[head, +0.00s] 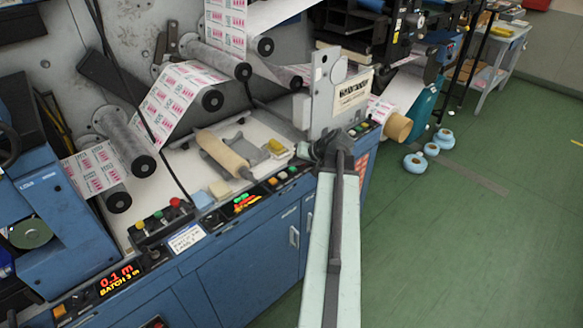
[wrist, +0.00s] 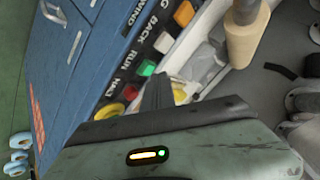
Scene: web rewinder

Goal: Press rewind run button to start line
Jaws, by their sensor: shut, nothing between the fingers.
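In the wrist view a slanted row of square buttons runs along a black label strip. The green button (wrist: 146,68) sits beside the word RUN. A white button (wrist: 163,42) and an orange button (wrist: 184,14) lie above it; a red button (wrist: 130,92) lies below it. My gripper (wrist: 158,80) is shut and empty, with its dark tip just right of the green button. I cannot tell whether it touches the panel. In the head view my gripper (head: 330,150) is over the console edge, and my arm hides part of the button row.
A tan roller (head: 222,152) lies on the console top near the row. A grey upright plate (head: 325,95) stands behind my gripper. Blue rolls (head: 415,163) lie on the green floor, which is mostly clear at right.

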